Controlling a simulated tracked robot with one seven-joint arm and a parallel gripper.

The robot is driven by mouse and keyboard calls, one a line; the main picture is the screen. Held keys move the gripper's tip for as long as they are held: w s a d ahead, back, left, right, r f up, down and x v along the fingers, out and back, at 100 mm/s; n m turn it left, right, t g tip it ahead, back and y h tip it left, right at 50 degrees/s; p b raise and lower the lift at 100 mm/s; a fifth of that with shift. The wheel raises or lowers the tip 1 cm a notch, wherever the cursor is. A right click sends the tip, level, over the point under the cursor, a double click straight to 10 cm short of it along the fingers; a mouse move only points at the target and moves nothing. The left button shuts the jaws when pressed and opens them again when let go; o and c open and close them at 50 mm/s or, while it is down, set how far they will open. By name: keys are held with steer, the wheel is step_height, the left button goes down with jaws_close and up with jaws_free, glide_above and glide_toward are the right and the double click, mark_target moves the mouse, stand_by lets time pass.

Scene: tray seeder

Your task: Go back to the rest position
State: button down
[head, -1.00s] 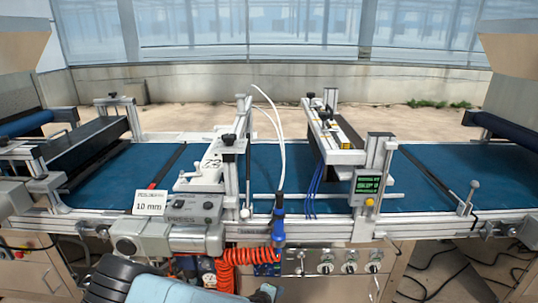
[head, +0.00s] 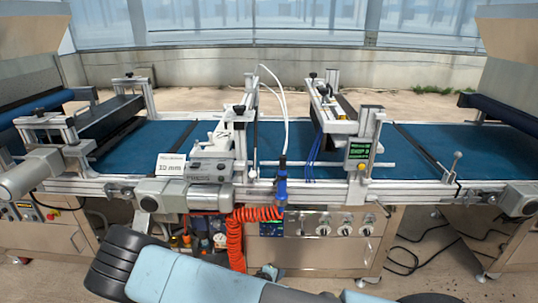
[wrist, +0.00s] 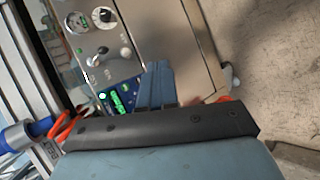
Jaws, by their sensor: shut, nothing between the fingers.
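My gripper (wrist: 158,84) shows in the wrist view as blue-grey fingers closed together, with nothing between them. It is in front of the seeder's control panel (wrist: 88,45), which has knobs and a green-lit display; I cannot tell the exact gap. In the head view my light-blue and black arm stretches across the bottom of the picture, below the seeder. The gripper's fingers cannot be made out clearly there.
The seeder line with its blue belt (head: 330,143) spans the view. A coiled orange hose (head: 236,240) hangs at its front, left of the knob panel (head: 335,224). Black cables (head: 412,250) lie on the floor at right. Bare concrete (wrist: 262,60) shows in the wrist view.

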steer(key=w+a+r+m+g+y, duration=0.1)
steer(key=a+r+m+g+y, duration=0.2)
steer(key=r, duration=0.7)
steer(key=w+a+r+m+g+y, duration=0.1)
steer(key=a+r+m+g+y, duration=0.15)
steer(key=r, duration=0.75)
steer(key=s+d+r+m+y, duration=0.1)
steer(key=d+r+y, duration=0.1)
steer(key=r, duration=0.7)
steer(key=d+r+m+y, duration=0.2)
steer(key=d+r, duration=0.1)
steer(key=r, duration=0.7)
steer(key=s+d+r, duration=0.4)
steer(key=d+r, duration=0.1)
steer(key=r, duration=0.3)
steer(key=s+d+r, duration=0.4)
steer(key=d+r, duration=0.1)
steer(key=r, duration=0.3)
steer(key=s+d+r+m+t+h, duration=0.1)
steer(key=s+d+r, duration=0.2)
steer(key=s+d, duration=0.2)
steer(key=s+d+r+m+t+h, duration=0.1)
steer(key=s+d+r, duration=0.3)
steer(key=s, duration=0.6)
steer(key=shift+s+d+r+m+h, duration=0.25)
steer(key=shift+d+m+h, duration=0.2)
steer(key=shift+d+m, duration=0.2)
steer(key=shift+w+a, duration=0.1)
steer(key=shift+a, duration=0.05)
